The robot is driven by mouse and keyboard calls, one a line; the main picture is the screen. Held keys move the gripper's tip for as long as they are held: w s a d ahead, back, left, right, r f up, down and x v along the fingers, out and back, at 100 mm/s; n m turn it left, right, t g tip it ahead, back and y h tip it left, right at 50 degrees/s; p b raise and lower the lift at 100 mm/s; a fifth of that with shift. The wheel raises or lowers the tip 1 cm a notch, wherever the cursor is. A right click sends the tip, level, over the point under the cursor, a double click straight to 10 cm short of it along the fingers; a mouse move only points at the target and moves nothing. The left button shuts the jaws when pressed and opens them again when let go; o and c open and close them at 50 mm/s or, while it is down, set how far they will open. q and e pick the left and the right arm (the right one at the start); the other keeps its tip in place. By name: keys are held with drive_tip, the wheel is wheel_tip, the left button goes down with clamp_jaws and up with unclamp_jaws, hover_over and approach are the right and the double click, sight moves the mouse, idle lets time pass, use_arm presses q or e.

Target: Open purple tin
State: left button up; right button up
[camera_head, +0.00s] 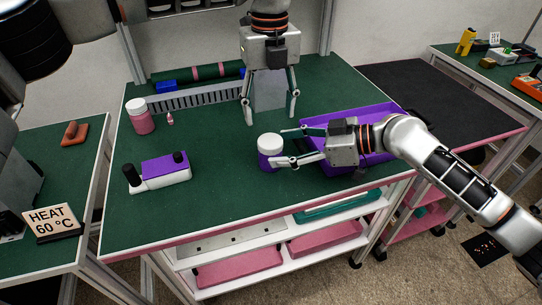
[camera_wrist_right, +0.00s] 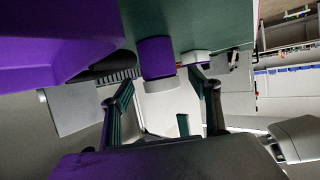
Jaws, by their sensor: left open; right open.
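The purple tin (camera_head: 268,160) stands upright on the green table top with its white lid (camera_head: 269,142) on. In the right wrist view the tin (camera_wrist_right: 155,55) appears upside down, its white lid (camera_wrist_right: 159,84) towards my gripper. My right gripper (camera_head: 281,147) is open at the tin's right side, one finger behind it and one in front. In the wrist view the tin lies ahead between the fingers (camera_wrist_right: 163,92); I cannot tell whether they touch it. My left gripper (camera_head: 271,120) is open and empty, pointing down behind the tin.
A purple tray (camera_head: 372,112) lies right of the tin, under my right arm. A pink jar (camera_head: 141,120) with a white lid and a purple-white device (camera_head: 163,170) are on the left. The front table middle is clear.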

sight(273, 148)
drive_tip(key=shift+x, duration=1.85)
clamp_jaws()
